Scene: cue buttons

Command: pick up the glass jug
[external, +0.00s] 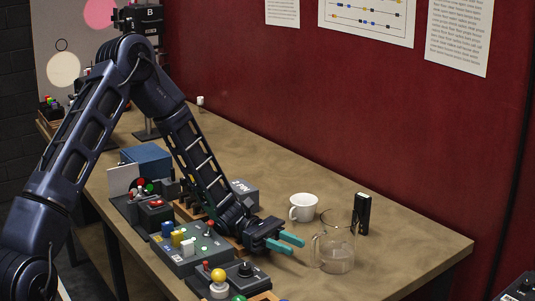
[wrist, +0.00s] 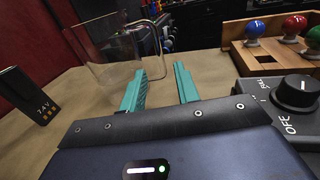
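The clear glass jug (external: 336,249) stands upright on the brown table, near its right end, in the external view. In the wrist view the jug (wrist: 107,68) stands at the upper left, just beyond the gripper, with its handle towards the right. My gripper (external: 294,243) has two teal fingers and is low over the table, left of the jug. In the wrist view the gripper (wrist: 158,82) is open, with an empty gap between the fingers. The left finger looks close to the jug; I cannot tell whether they touch.
A white cup (external: 303,208) stands behind the jug, and a black box (external: 363,214) stands to its right. Control panels with buttons and a knob (wrist: 298,92) lie beside the gripper. A wooden rack with coloured balls (wrist: 254,28) is at the upper right of the wrist view.

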